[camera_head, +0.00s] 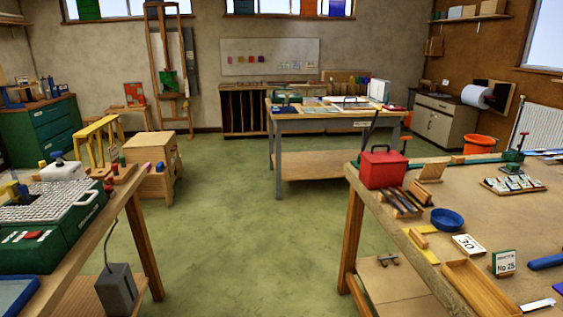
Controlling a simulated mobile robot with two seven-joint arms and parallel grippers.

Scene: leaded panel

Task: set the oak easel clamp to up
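A tall wooden easel (153,48) stands far off against the back wall, left of centre. A small panel with green on it (168,80) sits on the easel's lower part. The easel's clamp is too small at this distance for me to make out, so its setting cannot be told. Neither of my grippers shows in the head view.
Green floor (220,190) is open between the left bench (118,200) and right bench (345,240). A central table (330,125) stands further right.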

